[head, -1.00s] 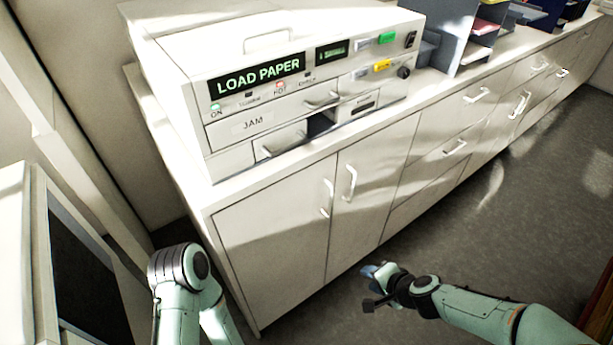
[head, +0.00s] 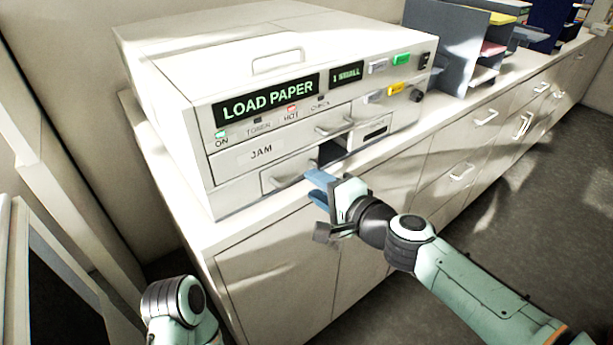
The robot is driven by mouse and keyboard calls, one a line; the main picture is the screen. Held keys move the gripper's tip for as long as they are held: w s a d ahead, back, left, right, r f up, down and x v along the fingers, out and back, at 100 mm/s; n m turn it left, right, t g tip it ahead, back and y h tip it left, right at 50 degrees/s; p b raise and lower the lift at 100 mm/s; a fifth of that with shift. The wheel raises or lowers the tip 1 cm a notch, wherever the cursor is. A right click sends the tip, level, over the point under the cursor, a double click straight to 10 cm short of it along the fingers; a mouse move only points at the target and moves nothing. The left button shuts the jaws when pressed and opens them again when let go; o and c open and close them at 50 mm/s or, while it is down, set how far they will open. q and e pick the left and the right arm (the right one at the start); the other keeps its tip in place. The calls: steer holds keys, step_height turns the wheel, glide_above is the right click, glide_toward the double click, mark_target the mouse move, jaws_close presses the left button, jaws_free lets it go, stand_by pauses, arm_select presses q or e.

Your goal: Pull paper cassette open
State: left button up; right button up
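The white printer-like machine (head: 205,125) sits on the counter, its display reading "LOAD PAPER". Low on its front is a drawer with a pale handle (head: 288,179), likely the paper cassette; it looks shut. A dark gap (head: 331,153) shows to the right of this drawer. My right gripper (head: 319,186) has blue fingers, spread apart and empty, in front of the machine near the right end of that handle. I cannot tell whether it touches anything. My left gripper is out of view; only part of my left arm shows at the lower left.
A "JAM" panel (head: 262,153) with its own handle lies just above the lower drawer. Grey paper trays (head: 446,45) stand on the counter to the right. White cabinets (head: 275,270) are below. A dark-screened unit (head: 60,290) is at the lower left.

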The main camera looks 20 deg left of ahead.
steer(key=shift+p+x, duration=0.4)
steer(key=shift+x, duration=1.7)
jaws_close()
steer(key=shift+d, duration=0.1)
